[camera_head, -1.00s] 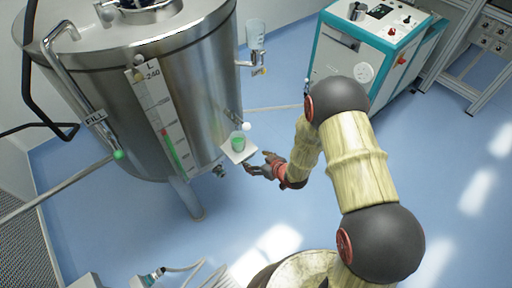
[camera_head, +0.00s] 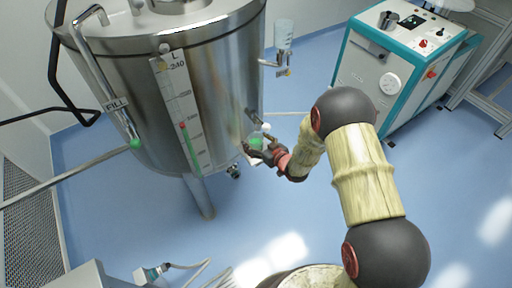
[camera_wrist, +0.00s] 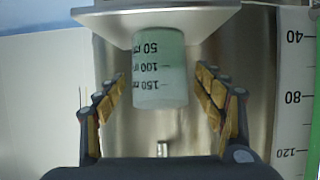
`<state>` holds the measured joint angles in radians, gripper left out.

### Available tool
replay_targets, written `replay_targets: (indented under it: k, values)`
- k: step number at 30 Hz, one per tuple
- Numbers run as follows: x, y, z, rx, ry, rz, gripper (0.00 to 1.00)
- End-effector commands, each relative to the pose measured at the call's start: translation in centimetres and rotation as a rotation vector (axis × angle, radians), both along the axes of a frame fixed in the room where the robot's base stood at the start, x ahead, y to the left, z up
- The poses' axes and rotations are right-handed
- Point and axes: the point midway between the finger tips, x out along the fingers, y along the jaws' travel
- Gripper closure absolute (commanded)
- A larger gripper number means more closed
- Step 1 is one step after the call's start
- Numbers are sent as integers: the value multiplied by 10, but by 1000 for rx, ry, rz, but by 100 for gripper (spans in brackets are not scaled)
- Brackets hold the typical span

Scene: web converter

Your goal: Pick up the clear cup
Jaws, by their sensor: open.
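The clear cup (camera_wrist: 160,72) has volume markings and shows upside down in the wrist view, standing on a light plate (camera_wrist: 235,15). Its contents look green in the head view (camera_head: 256,143). My gripper (camera_wrist: 164,100) is open, with one finger on each side of the cup and a visible gap on both sides. In the head view my gripper (camera_head: 262,152) is at the small plate beside the tank and partly hides the cup and the plate.
The big steel tank (camera_head: 225,85) with a level scale (camera_head: 183,115) stands right behind the cup. A teal and white machine (camera_head: 385,65) stands at the right. The blue floor below is mostly clear.

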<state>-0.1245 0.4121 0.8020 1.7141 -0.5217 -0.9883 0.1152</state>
Motion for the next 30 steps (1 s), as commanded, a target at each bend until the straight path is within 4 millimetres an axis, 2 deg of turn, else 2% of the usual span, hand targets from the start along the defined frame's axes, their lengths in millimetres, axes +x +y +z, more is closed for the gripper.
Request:
replay_targets:
  k: [7, 30]
  values:
    - [3, 2, 1, 1, -2, 0, 30]
    - [3, 2, 0, 1, -1, 0, 74]
